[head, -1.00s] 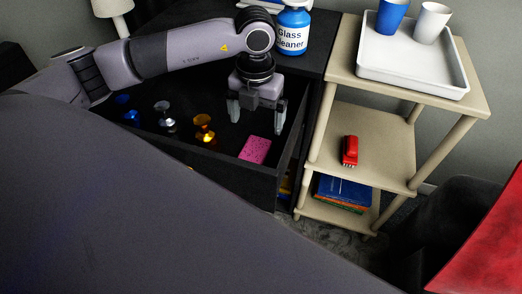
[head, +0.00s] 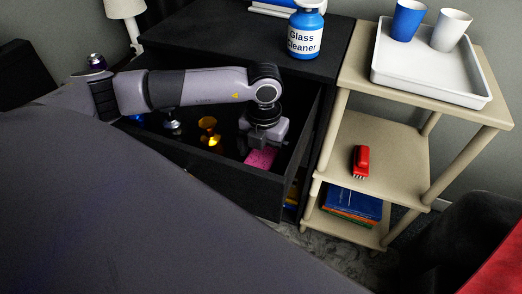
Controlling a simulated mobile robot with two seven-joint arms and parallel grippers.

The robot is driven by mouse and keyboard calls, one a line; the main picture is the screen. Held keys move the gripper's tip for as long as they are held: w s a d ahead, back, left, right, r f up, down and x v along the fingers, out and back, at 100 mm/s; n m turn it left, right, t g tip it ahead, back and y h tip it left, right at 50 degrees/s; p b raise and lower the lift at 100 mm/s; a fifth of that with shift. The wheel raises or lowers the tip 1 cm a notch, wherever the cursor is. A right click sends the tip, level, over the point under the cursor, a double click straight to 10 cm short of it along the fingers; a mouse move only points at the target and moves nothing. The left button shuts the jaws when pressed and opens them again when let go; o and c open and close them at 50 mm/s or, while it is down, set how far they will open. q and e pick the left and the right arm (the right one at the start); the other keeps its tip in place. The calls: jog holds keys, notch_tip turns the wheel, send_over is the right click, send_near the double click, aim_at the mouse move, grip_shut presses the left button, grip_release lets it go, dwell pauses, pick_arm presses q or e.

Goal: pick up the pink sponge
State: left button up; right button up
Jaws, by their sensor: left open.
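The pink sponge (head: 261,159) lies in the open black drawer (head: 235,181), near its right end. My left gripper (head: 262,146) points down into the drawer directly over the sponge. The gripper body covers part of the sponge, and the fingertips are hard to make out against it. The jaws are open. I cannot tell whether the fingers touch the sponge. My right gripper is not in view.
A gold object (head: 209,130) and a silver one (head: 172,125) stand in the drawer left of the sponge. A glass cleaner bottle (head: 305,35) stands on the cabinet top. A beige shelf (head: 393,150) with a red brush (head: 361,160) and white tray (head: 430,72) stands right.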

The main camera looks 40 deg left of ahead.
aim_at(264, 152)
pick_arm(q)
jog(key=c, duration=1)
jog(key=shift+r, duration=0.1)
notch_tip(264, 152, up, 20)
jog(key=shift+p, duration=0.95)
